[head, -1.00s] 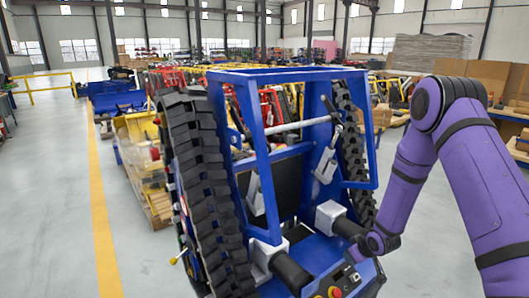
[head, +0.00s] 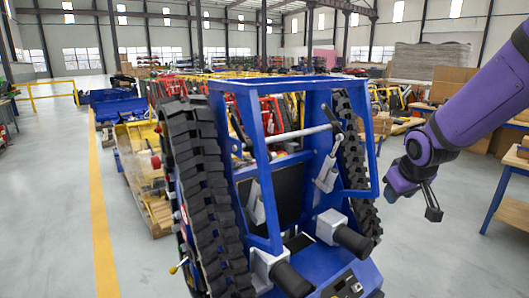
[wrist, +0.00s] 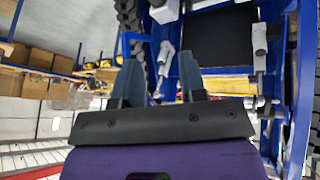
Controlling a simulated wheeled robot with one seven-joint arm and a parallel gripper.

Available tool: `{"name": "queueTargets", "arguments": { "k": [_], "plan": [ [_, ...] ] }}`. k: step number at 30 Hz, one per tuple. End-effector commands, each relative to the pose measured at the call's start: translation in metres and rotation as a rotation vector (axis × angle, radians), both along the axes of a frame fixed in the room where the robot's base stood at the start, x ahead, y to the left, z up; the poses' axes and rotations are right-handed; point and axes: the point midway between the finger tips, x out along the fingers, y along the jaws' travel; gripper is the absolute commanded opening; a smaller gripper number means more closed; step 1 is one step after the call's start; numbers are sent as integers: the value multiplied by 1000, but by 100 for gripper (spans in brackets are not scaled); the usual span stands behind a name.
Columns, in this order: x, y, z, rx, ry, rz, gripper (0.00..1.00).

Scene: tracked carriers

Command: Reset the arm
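My gripper (wrist: 160,85) shows in the wrist view with its two grey fingers spread apart and nothing between them. In the head view my purple arm comes in from the right edge and ends right of the blue tracked carrier (head: 247,105). The carrier has a blue frame, black tracks on both sides and black handles at the front. It also shows in the wrist view (wrist: 291,110), beyond the fingers, in a turned picture.
Boxes (head: 455,82) and workbenches (head: 497,196) stand at the right. A row of other machines runs behind the carrier. A yellow line (head: 100,220) marks the floor at the left. Clear floor lies left of the line and right of the carrier.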

Motion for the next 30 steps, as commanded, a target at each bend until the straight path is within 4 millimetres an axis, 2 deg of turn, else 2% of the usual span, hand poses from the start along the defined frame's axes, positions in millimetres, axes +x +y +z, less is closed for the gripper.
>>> {"name": "queueTargets", "arguments": {
  "k": [1,6,15,24,30],
  "plan": [
    [-13,1,15,4,-5,-15,38],
    [-59,4,52,29,3,-68,38],
    [-147,12,98,89,21,-143,38],
    [-233,22,117,160,45,-190,38],
    [-262,25,119,189,58,-201,38]
  ]
}}
